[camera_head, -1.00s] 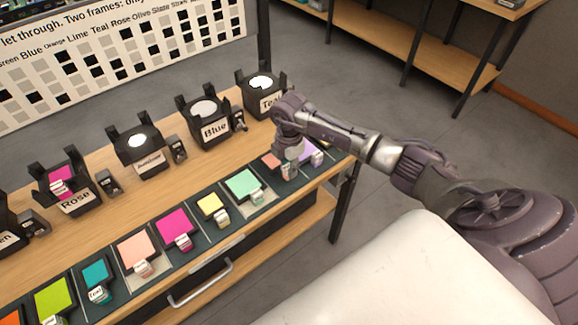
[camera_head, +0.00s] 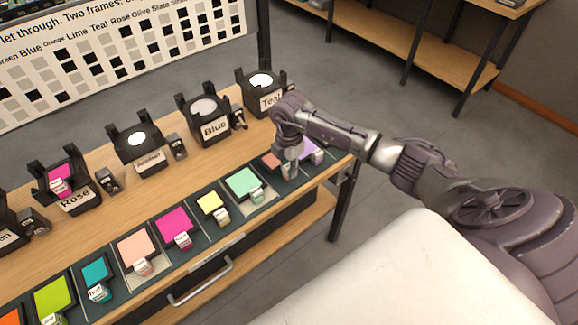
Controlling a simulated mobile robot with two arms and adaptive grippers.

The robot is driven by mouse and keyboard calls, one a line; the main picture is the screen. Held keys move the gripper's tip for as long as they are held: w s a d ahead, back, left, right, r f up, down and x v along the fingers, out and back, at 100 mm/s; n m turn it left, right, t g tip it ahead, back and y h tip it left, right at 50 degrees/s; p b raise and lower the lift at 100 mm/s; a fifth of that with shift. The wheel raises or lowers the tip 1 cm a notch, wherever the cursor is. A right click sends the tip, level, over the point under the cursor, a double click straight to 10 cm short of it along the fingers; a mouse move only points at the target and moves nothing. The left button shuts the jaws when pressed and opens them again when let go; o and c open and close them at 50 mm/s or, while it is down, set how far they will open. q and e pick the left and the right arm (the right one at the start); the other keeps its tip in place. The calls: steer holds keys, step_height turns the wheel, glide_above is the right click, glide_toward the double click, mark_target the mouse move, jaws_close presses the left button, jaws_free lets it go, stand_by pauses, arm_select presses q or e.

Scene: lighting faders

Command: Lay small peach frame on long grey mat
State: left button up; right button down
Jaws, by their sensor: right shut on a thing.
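The small peach frame (camera_head: 270,161) is near the right end of the row, between the mint-green frame (camera_head: 243,183) and the lilac frame (camera_head: 310,150). My right gripper (camera_head: 292,168) points down at it and is shut on its tab end, which the fingers mostly hide. I cannot tell whether the frame is clear of the surface. A long dark grey strip (camera_head: 190,213) runs under the row along the bench's front and may be the long grey mat. A larger peach frame (camera_head: 138,246) lies further left. My left gripper is out of view.
Black lamp holders labelled Teal (camera_head: 268,100), Blue (camera_head: 208,122) and Rose (camera_head: 67,190) stand behind the row. A drawer handle (camera_head: 202,282) sticks out below the front edge. Bare wood lies between holders and strip.

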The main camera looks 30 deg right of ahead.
steer(key=shift+f+b, duration=0.6)
steer(key=shift+f, duration=0.35)
steer(key=c, duration=0.9)
jaws_free()
steer(key=shift+r, duration=0.1)
step_height(320, 180, up, 12)
steer(key=shift+f, duration=0.15)
step_height(320, 180, up, 7)
steer(key=p, duration=0.5)
steer(key=shift+p, duration=0.35)
